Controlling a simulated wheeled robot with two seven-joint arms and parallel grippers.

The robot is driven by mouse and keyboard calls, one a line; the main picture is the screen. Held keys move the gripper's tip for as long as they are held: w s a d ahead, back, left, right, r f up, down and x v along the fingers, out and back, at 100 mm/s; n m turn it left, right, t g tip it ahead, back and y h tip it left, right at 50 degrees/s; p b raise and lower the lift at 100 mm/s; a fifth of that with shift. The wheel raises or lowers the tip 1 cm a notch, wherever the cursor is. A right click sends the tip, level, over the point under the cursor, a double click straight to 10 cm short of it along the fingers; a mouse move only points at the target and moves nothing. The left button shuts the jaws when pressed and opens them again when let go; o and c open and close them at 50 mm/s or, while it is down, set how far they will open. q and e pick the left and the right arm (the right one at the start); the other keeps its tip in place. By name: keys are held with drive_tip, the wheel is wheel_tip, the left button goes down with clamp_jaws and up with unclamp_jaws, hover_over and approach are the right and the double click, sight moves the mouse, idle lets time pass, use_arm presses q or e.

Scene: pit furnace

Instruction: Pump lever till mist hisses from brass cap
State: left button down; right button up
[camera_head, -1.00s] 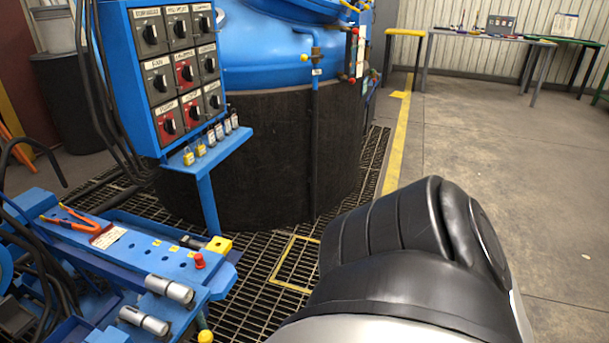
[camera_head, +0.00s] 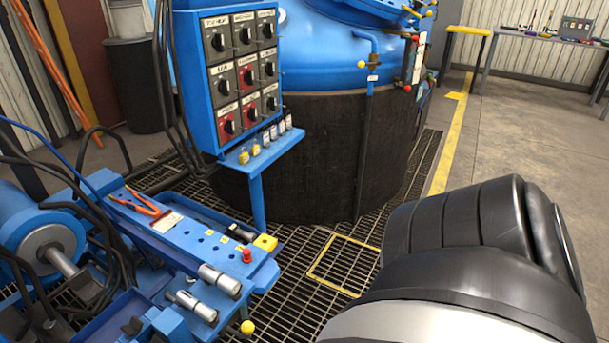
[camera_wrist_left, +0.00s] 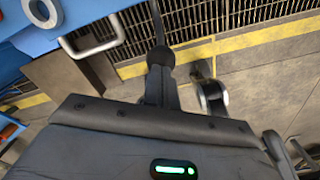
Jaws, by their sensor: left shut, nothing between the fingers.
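No lever or brass cap can be clearly made out. A blue hydraulic unit (camera_head: 190,245) at lower left in the head view carries silver cylinders (camera_head: 220,280), a red button (camera_head: 247,256) and a yellow knob (camera_head: 247,327) on a short rod; I cannot tell whether this rod is the pump lever. No mist shows. My left gripper (camera_wrist_left: 160,58) is in the left wrist view only, shut and empty, over the floor near a blue surface (camera_wrist_left: 120,12). My right gripper is out of view; a black and white arm link of mine fills the head view's lower right.
A blue switch panel (camera_head: 240,75) stands before the big blue and black furnace (camera_head: 320,160). Pliers with orange handles (camera_head: 140,202) lie on the blue unit. Black hoses (camera_head: 95,215) loop at left. Grating (camera_head: 300,290) covers the floor; open concrete (camera_head: 525,140) lies right.

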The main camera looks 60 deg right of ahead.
use_arm(q)
drive_tip(key=shift+s+f+b, duration=0.1)
drive_tip(key=shift+f+b, duration=0.2)
drive_tip(key=shift+f, duration=0.1)
wheel_tip(320, 180, down, 10)
drive_tip(key=s+b, duration=0.2)
drive_tip(key=b, duration=0.4)
drive_tip(key=shift+s+b, duration=0.25)
drive_tip(key=shift+b, duration=0.15)
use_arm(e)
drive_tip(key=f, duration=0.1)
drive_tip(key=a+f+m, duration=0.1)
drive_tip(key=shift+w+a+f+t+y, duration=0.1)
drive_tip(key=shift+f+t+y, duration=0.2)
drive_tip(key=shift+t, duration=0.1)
